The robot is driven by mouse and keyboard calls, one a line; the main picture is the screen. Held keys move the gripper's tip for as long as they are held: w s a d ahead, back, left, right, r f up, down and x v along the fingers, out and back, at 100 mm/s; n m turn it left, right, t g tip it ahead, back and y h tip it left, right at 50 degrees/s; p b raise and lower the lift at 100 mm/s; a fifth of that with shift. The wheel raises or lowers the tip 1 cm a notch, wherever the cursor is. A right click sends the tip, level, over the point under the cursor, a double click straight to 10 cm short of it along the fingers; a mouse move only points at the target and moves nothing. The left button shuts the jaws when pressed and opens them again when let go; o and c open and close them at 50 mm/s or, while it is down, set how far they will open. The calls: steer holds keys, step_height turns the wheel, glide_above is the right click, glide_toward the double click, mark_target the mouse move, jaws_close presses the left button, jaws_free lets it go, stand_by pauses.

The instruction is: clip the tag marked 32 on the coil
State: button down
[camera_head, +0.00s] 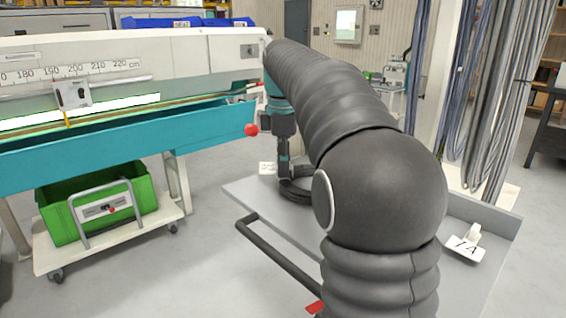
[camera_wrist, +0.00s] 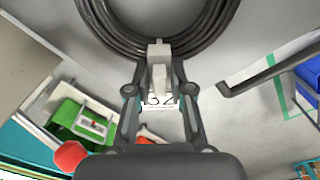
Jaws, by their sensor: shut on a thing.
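The coil (camera_wrist: 215,35) is a ring of black cable at the top of the wrist view. In the head view the coil (camera_head: 298,190) lies on the grey cart top, partly hidden by my arm. My gripper (camera_wrist: 160,88) is shut on a white clip whose tag marked 32 (camera_wrist: 160,100) hangs between the fingers. The clip's far end overlaps the coil's near strands in the wrist view; I cannot tell whether it grips them. In the head view my gripper (camera_head: 284,172) is low at the coil, with the white tag just left of it.
Another white clip tag (camera_head: 466,248), its mark hard to read, lies at the cart's right side. The grey cart (camera_head: 262,208) has a dark push handle (camera_head: 275,250). The teal measuring bench (camera_head: 120,140) with a red knob (camera_head: 251,130) stands left. A green crate (camera_head: 100,200) sits below it.

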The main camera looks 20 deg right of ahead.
mark_target(283, 179)
steer(key=shift+f+b, duration=0.3)
steer(key=shift+f, duration=0.65)
stand_by(1.0)
steer(key=shift+s+f, duration=0.1)
steer(key=shift+f, duration=0.55)
steer(key=c, duration=1.2)
jaws_free()
steer(key=o, duration=0.3)
steer(key=shift+f, duration=0.1)
steer(key=shift+r, duration=0.25)
steer(key=o, duration=0.6)
steer(key=shift+c, duration=0.2)
